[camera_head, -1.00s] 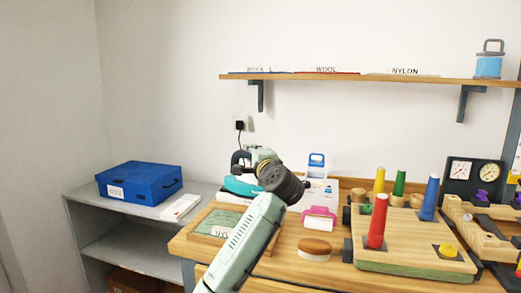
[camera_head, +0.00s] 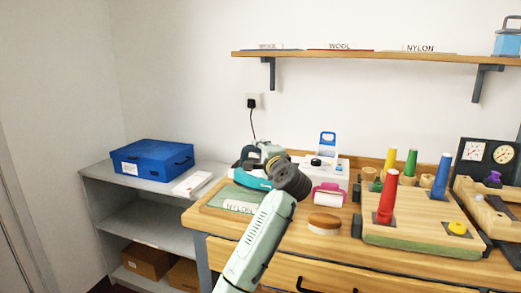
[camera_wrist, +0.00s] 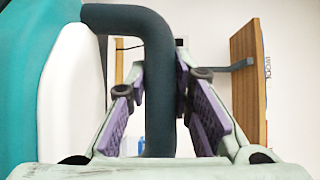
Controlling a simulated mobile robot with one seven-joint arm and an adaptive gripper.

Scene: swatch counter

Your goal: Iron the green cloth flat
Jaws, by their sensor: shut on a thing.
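The green cloth (camera_head: 225,196) lies on a wooden board (camera_head: 207,210) at the left end of the counter. A white card reading NYLON is at its front. The teal and white iron (camera_head: 257,183) is over the back right part of the cloth, low to it; I cannot tell if it touches. My gripper (camera_head: 263,156) is shut on the iron's dark handle. In the wrist view, the purple-padded fingers (camera_wrist: 162,100) stand on both sides of the handle (camera_wrist: 158,60). My arm hides part of the board's right side.
A brush (camera_head: 325,222), a pink-handled roller (camera_head: 329,194) and a peg board (camera_head: 420,231) with coloured cones stand right of my arm. A blue case (camera_head: 152,161) sits on the grey shelf at left. A wall shelf (camera_head: 370,56) hangs above.

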